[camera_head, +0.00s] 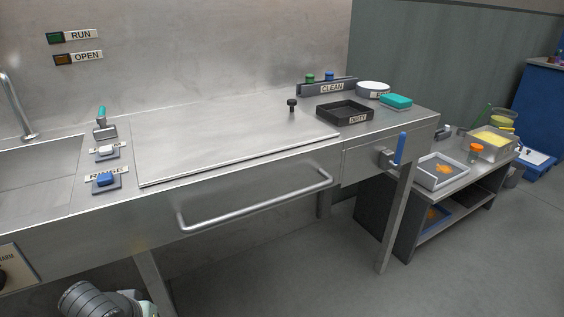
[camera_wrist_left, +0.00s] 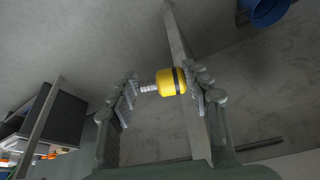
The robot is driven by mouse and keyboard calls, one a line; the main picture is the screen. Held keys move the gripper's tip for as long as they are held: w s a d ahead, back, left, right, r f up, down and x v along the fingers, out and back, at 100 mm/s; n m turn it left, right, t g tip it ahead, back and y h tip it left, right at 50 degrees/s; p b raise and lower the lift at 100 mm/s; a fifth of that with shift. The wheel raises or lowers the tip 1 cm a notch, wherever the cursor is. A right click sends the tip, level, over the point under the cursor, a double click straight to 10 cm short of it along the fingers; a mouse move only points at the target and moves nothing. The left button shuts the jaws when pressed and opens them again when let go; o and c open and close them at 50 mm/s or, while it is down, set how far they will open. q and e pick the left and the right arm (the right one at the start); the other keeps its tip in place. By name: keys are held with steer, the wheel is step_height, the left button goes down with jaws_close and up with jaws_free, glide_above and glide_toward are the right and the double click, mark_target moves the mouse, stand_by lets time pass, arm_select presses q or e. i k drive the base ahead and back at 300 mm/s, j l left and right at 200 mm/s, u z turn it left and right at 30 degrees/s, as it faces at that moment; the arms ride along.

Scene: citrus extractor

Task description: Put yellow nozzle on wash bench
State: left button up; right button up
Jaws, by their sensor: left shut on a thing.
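The yellow nozzle (camera_wrist_left: 168,82) has a dark band and a grey threaded end. It shows in the left wrist view between the fingers of my left gripper (camera_wrist_left: 165,88), which is shut on it. The nozzle and the left gripper's fingers are out of the head view; a grey piece of my own arm shows at its lower left edge. The steel wash bench (camera_head: 250,192) spans the head view. A flat lid panel (camera_head: 220,140) covers its middle, and a sink basin (camera_head: 35,165) is at the left. My right gripper is not in view.
On the bench's right end stand a black DIRTY tray (camera_head: 345,112), a CLEAN rack (camera_head: 328,86), a white round dish (camera_head: 373,88) and a teal sponge (camera_head: 396,100). A long handle bar (camera_head: 255,203) juts from the front. A low shelf (camera_head: 455,185) stands at right.

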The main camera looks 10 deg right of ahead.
mark_target(334, 100)
steer(key=l, duration=0.5)
steer(key=i+l, duration=0.15)
steer(key=l, duration=0.35)
steer(key=l+z, duration=0.1)
steer(key=l, duration=0.4)
steer(key=i+l, duration=0.15)
steer(key=l, duration=0.35)
steer(key=i+l+z, duration=0.1)
steer(key=l, duration=0.35)
steer(key=i+l, duration=0.1)
steer(key=l, duration=0.4)
steer(key=i+l, duration=0.1)
steer(key=l, duration=0.4)
steer(key=i+l+z, duration=0.1)
steer(key=l, duration=0.4)
